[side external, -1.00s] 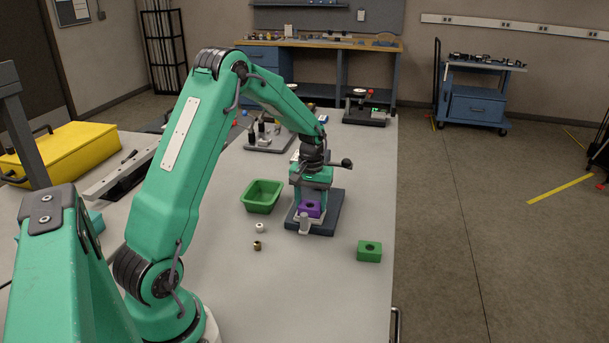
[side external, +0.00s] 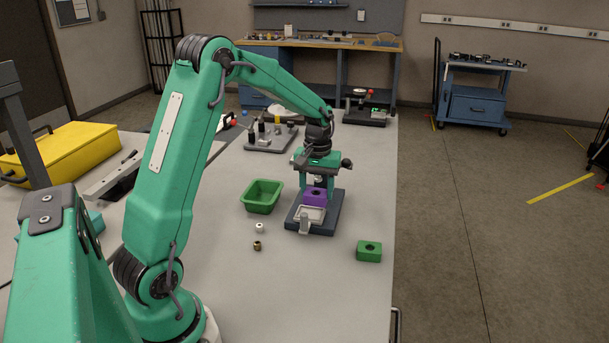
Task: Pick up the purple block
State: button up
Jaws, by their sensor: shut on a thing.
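The purple block (side external: 315,197) has a dark round hole in its top. It hangs under my gripper (side external: 318,184), which is shut on it. The block appears a little above the pale plate (side external: 309,214) of a dark blue-grey fixture base (side external: 326,226). The fingertips are small in this view, and their contact with the block is hard to make out.
A green bin (side external: 262,196) stands left of the fixture. A green block (side external: 369,251) lies to the right, near the table's edge. A white nut-like piece (side external: 260,228) and a brass one (side external: 257,245) lie in front of the bin. The table's front is clear.

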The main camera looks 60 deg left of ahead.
jog(key=d+r, duration=0.5)
jog(key=d, duration=0.3)
jog(key=shift+s+d, duration=0.2)
jog(key=shift+s, duration=0.2)
jog(key=s+a+f+n, duration=0.2)
jog(key=a+n, duration=0.4)
jog(key=a, duration=0.3)
jog(key=s+a+f+n, duration=0.3)
jog(key=a+n, duration=0.3)
jog(key=a, duration=0.3)
jog(key=s+a+f+n, duration=0.2)
jog(key=a+n, duration=0.4)
jog(key=a, duration=0.3)
jog(key=shift+s+a+f, duration=0.15)
jog(key=shift+a+f, duration=0.2)
jog(key=shift+a, duration=0.05)
jog(key=shift+f, duration=0.15)
jog(key=shift+f, duration=0.75)
